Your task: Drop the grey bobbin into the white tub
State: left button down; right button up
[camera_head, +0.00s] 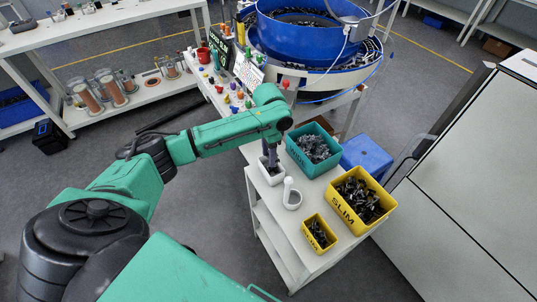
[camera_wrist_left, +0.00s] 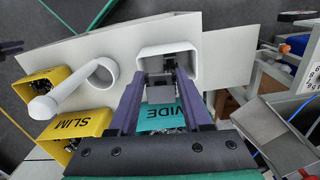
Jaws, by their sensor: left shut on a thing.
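The white tub (camera_head: 272,178) stands on the white bench top, left of the teal bin. It also shows in the left wrist view (camera_wrist_left: 185,56), with its open top facing the camera. My left gripper (camera_head: 271,164) points down at the tub's mouth. In the left wrist view its two purple fingers (camera_wrist_left: 161,84) reach over the near rim of the tub. They are shut on the grey bobbin (camera_wrist_left: 160,94), which shows as a small grey block between them. The bobbin cannot be made out in the head view. My right gripper is not in view.
A teal WIDE bin (camera_head: 288,149) stands right of the tub, full of dark parts. A white piece with a ring and upright handle (camera_head: 291,199) is in front. Large (camera_head: 343,211) and small (camera_head: 310,238) yellow bins stand nearer the front. A blue bowl feeder (camera_head: 300,42) is behind.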

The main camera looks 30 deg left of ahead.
pick_arm(q)
jog(key=shift+w, duration=0.1)
jog(key=shift+r, duration=0.15)
jog(key=shift+c, duration=1.4)
grip_release()
jog(key=shift+s+r, duration=0.1)
jog(key=shift+s, duration=0.25)
notch_tip(320, 180, up, 15)
jog(key=b, duration=0.1)
jog(key=shift+f, duration=0.2)
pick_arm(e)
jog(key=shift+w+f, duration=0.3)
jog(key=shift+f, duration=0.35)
pick_arm(q)
jog(key=shift+f, duration=0.1)
